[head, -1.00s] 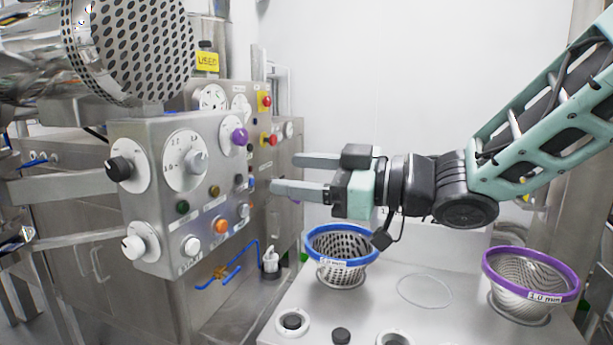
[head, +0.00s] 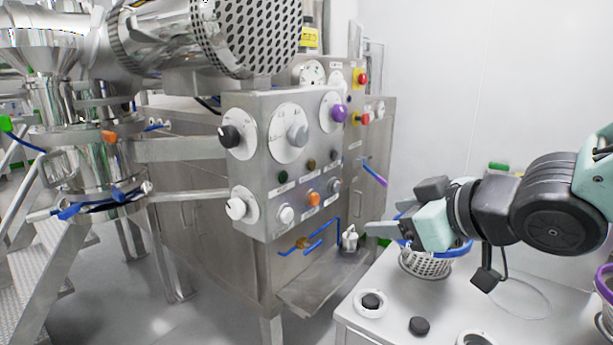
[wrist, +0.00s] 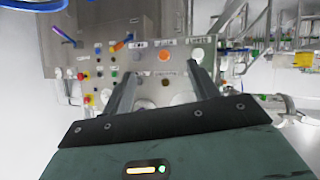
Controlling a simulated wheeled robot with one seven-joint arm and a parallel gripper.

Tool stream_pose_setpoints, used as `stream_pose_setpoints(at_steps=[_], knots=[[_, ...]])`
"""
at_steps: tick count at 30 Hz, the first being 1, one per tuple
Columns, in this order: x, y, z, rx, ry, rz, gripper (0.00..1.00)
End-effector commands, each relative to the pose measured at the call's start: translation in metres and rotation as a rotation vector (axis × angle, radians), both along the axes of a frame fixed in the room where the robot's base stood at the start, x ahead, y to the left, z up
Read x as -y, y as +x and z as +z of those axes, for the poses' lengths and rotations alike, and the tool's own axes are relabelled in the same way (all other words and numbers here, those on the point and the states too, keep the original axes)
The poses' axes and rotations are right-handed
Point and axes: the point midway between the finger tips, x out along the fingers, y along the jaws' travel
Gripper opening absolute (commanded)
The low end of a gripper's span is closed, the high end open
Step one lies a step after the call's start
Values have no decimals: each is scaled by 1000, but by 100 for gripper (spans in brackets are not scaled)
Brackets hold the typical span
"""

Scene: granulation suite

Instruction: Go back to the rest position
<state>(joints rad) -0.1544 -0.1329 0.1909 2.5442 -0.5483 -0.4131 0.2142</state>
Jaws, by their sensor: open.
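My gripper (head: 385,222) is in the right half of the head view, pointing left, with its fingers apart and nothing between them. It is above and in front of the blue-rimmed basket (head: 428,262), which it partly covers. In the wrist view my gripper (wrist: 160,78) also shows two spread fingers, with the control panel (wrist: 150,62) beyond them. A gap lies between the fingertips and the panel in the head view.
The steel control box (head: 262,170) with knobs and buttons stands left of my gripper. A table (head: 400,290) carries the basket, black knobs and a purple-rimmed basket (head: 604,285) at the right edge. A large machine (head: 90,120) fills the left.

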Motion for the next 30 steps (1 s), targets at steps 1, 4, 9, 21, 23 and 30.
stream_pose_setpoints(at_steps=[1, 4, 9, 21, 23, 30], knots=[[-3, -11, -17, -81, -47, -26, 59], [-2, -41, -52, -270, -151, -82, 59], [-2, -115, -97, -602, -321, -112, 59], [0, -211, -116, -955, -489, -76, 59], [0, -211, -116, -956, -488, -77, 59], [0, -210, -116, -954, -488, -78, 59]])
